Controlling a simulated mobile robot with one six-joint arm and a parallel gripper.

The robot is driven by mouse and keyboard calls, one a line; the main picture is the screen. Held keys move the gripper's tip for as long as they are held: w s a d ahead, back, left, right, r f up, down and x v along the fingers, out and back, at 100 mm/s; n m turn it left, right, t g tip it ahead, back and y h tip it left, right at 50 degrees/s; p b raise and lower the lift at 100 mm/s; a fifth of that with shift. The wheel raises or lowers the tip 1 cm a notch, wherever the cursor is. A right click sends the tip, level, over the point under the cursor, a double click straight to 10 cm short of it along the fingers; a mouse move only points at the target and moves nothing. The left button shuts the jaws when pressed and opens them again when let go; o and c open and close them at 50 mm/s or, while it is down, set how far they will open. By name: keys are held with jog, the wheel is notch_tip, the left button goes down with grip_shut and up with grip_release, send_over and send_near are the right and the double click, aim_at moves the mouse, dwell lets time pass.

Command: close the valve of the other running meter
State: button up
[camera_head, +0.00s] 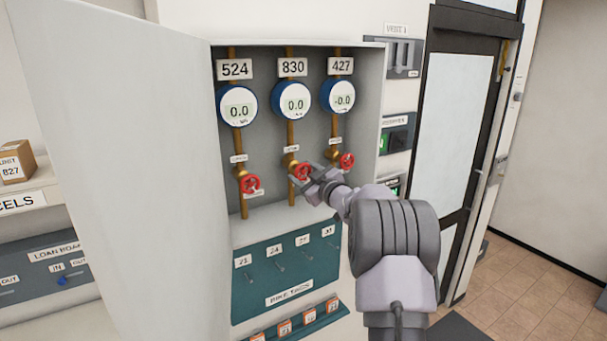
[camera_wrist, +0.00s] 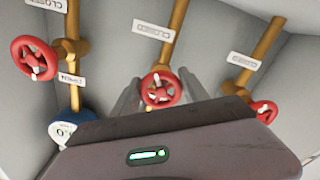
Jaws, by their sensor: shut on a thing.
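An open cabinet holds three round blue-rimmed meters on brass pipes. Meter 524 (camera_head: 237,104) on the left reads 0.0, meter 830 (camera_head: 292,101) in the middle reads 0.0, and meter 427 (camera_head: 338,95) on the right reads -0.0. Each pipe has a red valve wheel below its meter: left wheel (camera_head: 250,184), middle wheel (camera_head: 301,171), right wheel (camera_head: 347,160). My gripper (camera_head: 309,178) is shut on the middle wheel, under meter 830. In the wrist view the middle wheel (camera_wrist: 161,89) sits between the fingers, with a wheel free on either side.
The cabinet door (camera_head: 115,170) stands open at left. A teal panel (camera_head: 286,265) with numbered hooks is below the valves, above a ledge of small orange-labelled items (camera_head: 285,327). A shelf with a parcel (camera_head: 16,163) is far left. A glazed door (camera_head: 450,140) and tiled floor are at right.

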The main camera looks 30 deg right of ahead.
jog(key=o, duration=1.3)
jog(key=shift+s+f+b, duration=0.1)
jog(key=shift+s+b, duration=0.2)
jog(key=shift+s, duration=0.15)
jog(key=s+b, duration=0.1)
jog(key=s, duration=0.4)
jog(key=s+b, duration=0.1)
jog(key=s, duration=0.5)
jog(key=s+a+b, duration=0.1)
jog(key=s+b, duration=0.1)
jog(key=s, duration=0.3)
jog(key=shift+s, duration=0.25)
